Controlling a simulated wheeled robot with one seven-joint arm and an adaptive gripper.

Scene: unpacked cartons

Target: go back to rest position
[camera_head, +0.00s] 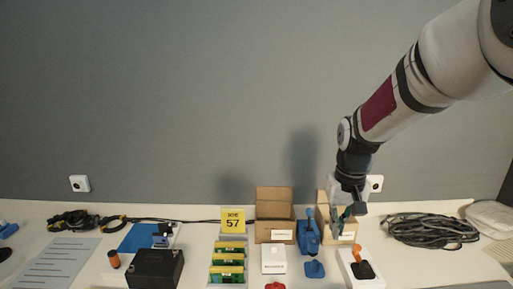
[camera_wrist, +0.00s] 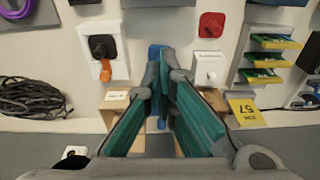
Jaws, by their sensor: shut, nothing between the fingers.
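My gripper (camera_head: 341,226) hangs at the lower end of my arm on the right in the head view, pointing down over the wooden box (camera_head: 325,205). In the wrist view my gripper (camera_wrist: 166,56) has its green-padded fingers together at the tips, with nothing held. A blue device (camera_head: 308,236) stands just left of it in the head view. In the wrist view the blue device shows only in small part behind the fingers. Whether the fingers touch the box cannot be told.
A cardboard carton (camera_head: 275,228), a tray of green cards (camera_head: 227,262) and a black case (camera_head: 155,268) stand to the left. A white box with a black-and-orange switch (camera_head: 362,270) is in front right. A coiled cable (camera_head: 435,230) lies right.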

